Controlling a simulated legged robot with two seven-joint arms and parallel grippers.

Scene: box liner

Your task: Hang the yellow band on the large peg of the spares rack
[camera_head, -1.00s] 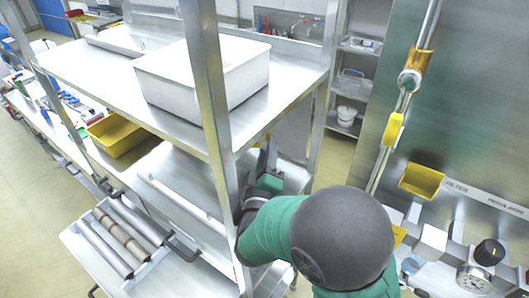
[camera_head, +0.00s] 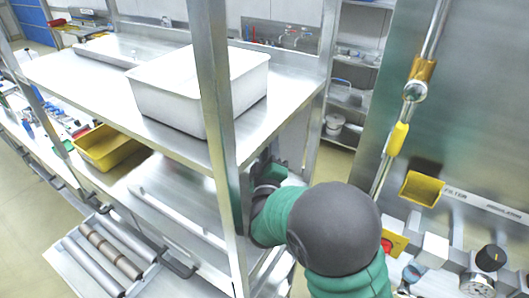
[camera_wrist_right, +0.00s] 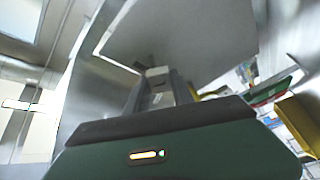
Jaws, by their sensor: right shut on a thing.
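My right gripper (camera_wrist_right: 157,95) shows in the right wrist view with its two fingers close together. A pale grey piece (camera_wrist_right: 157,73) sits between the fingertips; I cannot tell what it is part of. In the head view my right arm reaches in behind the front post of the steel shelf unit, and the fingertips are hidden there. I cannot make out a yellow band in the gripper, nor a spares rack with a large peg. My left gripper is in neither view.
The steel post (camera_head: 215,130) stands close to my right forearm. A white bin (camera_head: 205,95) is on the top shelf, and a yellow crate (camera_head: 103,148) is below. At right are a pipe with a yellow sleeve (camera_head: 398,138), a yellow tray (camera_head: 422,187) and a gauge (camera_head: 478,284).

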